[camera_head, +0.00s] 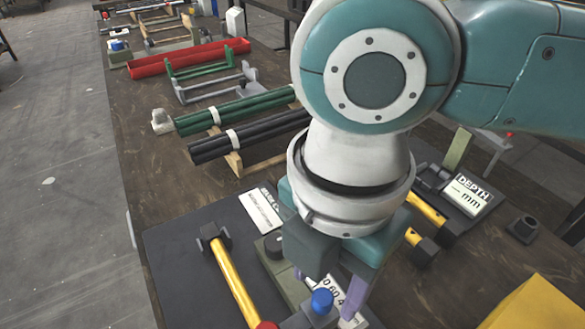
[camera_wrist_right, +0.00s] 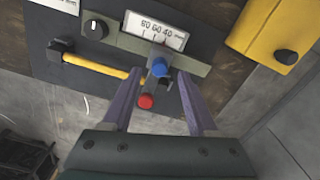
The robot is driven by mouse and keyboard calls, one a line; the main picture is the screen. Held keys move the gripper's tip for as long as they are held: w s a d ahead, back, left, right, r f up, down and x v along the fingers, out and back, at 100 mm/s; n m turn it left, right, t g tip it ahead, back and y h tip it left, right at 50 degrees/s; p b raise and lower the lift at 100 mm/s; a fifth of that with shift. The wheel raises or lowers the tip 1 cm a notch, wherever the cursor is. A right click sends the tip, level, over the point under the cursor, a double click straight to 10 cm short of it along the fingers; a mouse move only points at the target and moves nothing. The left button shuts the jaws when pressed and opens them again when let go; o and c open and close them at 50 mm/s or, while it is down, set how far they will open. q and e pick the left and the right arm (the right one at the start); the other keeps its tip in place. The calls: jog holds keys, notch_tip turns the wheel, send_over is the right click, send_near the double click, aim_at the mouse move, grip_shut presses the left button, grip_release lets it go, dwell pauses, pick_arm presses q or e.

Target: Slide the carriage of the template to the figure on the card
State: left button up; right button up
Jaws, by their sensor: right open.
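The template (camera_head: 290,285) is a grey-green bar with a white scale, which shows in the wrist view (camera_wrist_right: 160,30) with figures like 80, 60, 40. Its carriage has a blue knob (camera_head: 321,300), also clear in the wrist view (camera_wrist_right: 160,67), below the scale. The card (camera_head: 467,195) reads DEPTH and mm; I cannot read a figure on it. My right gripper (camera_head: 328,284) is open, its two purple fingers (camera_wrist_right: 157,90) apart either side of the blue knob's line; I cannot tell whether they touch the carriage. My left gripper is not in view.
A yellow-handled tool (camera_head: 234,280) lies left of the template on a dark mat (camera_head: 180,270). A yellow block (camera_head: 535,305) stands at right. Green and black tubes lie on racks farther back.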

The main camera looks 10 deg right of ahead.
notch_tip(320, 180, up, 7)
jog(key=p, duration=0.1)
jog(key=shift+r, duration=0.2)
